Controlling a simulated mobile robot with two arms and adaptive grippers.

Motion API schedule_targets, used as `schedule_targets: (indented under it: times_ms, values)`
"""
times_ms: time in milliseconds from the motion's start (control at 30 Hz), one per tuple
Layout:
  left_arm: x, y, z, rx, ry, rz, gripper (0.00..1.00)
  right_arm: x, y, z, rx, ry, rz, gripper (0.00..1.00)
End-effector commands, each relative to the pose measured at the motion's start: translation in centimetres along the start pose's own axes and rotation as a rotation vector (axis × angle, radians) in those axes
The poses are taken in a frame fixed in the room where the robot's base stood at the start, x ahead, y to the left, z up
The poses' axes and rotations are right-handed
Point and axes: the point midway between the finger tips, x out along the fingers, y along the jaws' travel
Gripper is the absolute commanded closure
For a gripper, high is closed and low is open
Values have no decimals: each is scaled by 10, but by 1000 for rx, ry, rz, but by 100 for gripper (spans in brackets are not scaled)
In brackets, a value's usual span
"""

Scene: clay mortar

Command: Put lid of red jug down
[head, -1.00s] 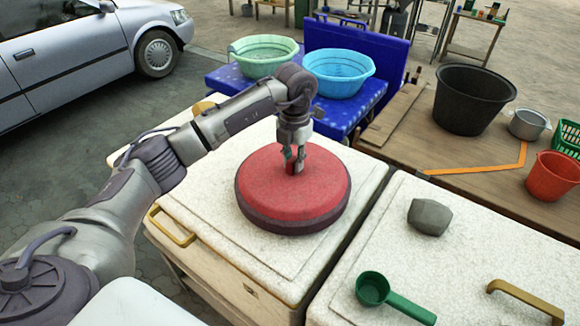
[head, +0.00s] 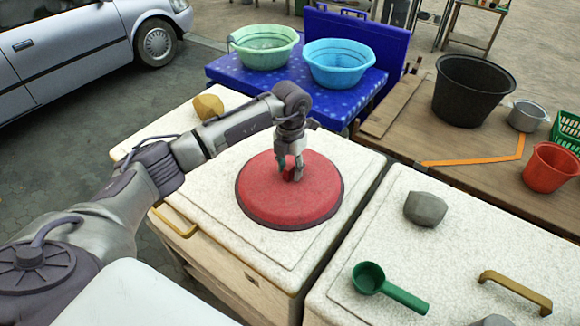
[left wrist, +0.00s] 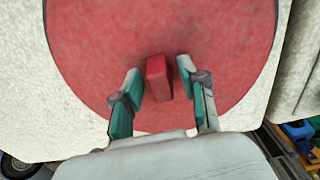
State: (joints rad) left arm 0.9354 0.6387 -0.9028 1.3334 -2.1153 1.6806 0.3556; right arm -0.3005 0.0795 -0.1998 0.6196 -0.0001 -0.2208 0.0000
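The round red lid (head: 268,203) lies flat on the white speckled top of the left chest (head: 215,190). Its dark rim shows as a thin edge. My left gripper (head: 290,174) points down over the lid's middle. In the left wrist view, the gripper's fingers (left wrist: 160,82) stand open on both sides of the lid's small red block handle (left wrist: 157,78), with a narrow gap on each side. The lid (left wrist: 80,50) fills much of that view. The red jug itself cannot be made out. My right gripper is not in view.
A yellowish lump (head: 208,107) lies at the chest's back left corner. On the right chest are a grey stone-like lump (head: 425,208) and a green scoop (head: 390,288). Two basins stand on a blue table behind. The right chest's middle is clear.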

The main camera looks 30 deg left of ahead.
Motion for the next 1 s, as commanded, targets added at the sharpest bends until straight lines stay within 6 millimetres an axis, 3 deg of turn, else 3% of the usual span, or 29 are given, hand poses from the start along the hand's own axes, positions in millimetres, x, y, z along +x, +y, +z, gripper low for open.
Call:
schedule_targets:
  times_ms: [333, 400, 800, 1000]
  values:
    - [-5, 0, 0, 0, 0, 0, 54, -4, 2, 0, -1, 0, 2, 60]
    - [-8, 0, 1, 1, -5, 0, 54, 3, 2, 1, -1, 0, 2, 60]
    - [-88, 0, 2, -1, -6, 1, 54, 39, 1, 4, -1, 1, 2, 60]
    - [-115, 0, 1, 0, -3, 1, 54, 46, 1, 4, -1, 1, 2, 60]
